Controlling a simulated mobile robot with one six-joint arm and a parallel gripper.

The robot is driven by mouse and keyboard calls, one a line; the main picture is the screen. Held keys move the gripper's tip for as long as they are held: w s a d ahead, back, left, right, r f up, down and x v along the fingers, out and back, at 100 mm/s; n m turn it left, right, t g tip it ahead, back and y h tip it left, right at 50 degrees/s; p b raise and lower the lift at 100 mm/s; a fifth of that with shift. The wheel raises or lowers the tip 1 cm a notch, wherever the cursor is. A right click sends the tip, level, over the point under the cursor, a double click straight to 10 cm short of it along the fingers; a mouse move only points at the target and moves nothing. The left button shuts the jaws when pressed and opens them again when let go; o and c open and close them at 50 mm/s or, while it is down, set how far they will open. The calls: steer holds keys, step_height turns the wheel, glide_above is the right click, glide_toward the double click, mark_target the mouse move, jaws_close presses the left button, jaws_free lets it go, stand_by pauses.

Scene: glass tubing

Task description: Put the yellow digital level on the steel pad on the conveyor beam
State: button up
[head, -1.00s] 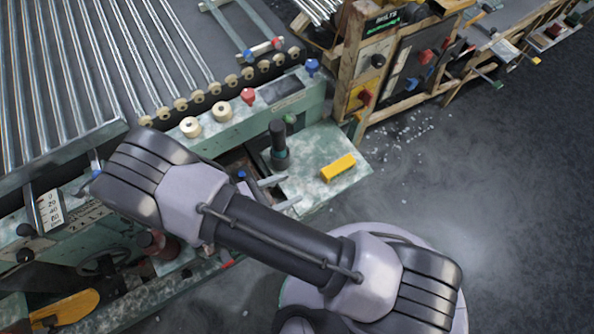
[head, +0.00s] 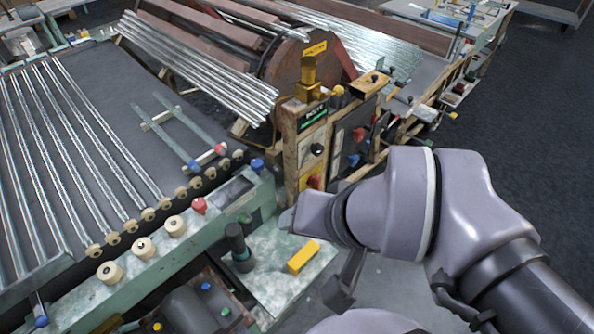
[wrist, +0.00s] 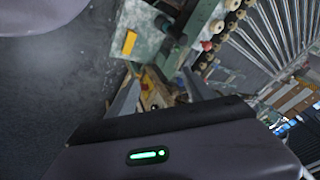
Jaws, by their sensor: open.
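The yellow digital level (head: 303,256) is a small bar lying on the worn green metal shelf (head: 272,290) at the side of the conveyor. It also shows in the wrist view (wrist: 129,42), beyond my fingers and to the upper left. A flat dark grey rectangle on the green conveyor beam, which looks like the steel pad (head: 231,192), is bare. My gripper (wrist: 160,90) is open and empty, its two grey fingers spread apart in the wrist view. In the head view my arm reaches in from the right, with its end close to the level but apart from it.
A dark upright cylinder (head: 237,242) stands on the shelf left of the level. Red (head: 199,205) and blue (head: 257,165) knobs and cream rollers (head: 143,248) line the beam. A wooden control post (head: 305,150) rises behind the shelf. Open floor lies to the right.

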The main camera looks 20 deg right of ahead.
steer(key=w+d+f+m+g, duration=0.1)
steer(key=w+f+m, duration=0.15)
steer(key=w, duration=0.25)
steer(key=m+g+h+p, duration=0.2)
steer(key=m+g, duration=0.2)
glide_above(304, 255)
step_height(304, 255, down, 19)
steer(key=shift+m+g, duration=0.4)
steer(key=shift+m, duration=0.15)
steer(key=f+b, duration=0.1)
steer(key=f, duration=0.4)
steer(key=f+b, duration=0.2)
steer(key=f, duration=0.4)
steer(key=f+b, duration=0.1)
steer(key=f, duration=0.4)
steer(key=shift+w+a+f, duration=0.25)
steer(key=shift+w, duration=0.05)
steer(key=f+b, duration=0.1)
steer(key=f, duration=0.1)
steer(key=f+b, duration=0.2)
steer(key=f, duration=0.1)
steer(key=shift+s+d+f, duration=0.25)
steer(key=shift+s+f, duration=0.05)
steer(key=shift+r, duration=0.2)
steer(key=shift+c, duration=0.4)
jaws_close()
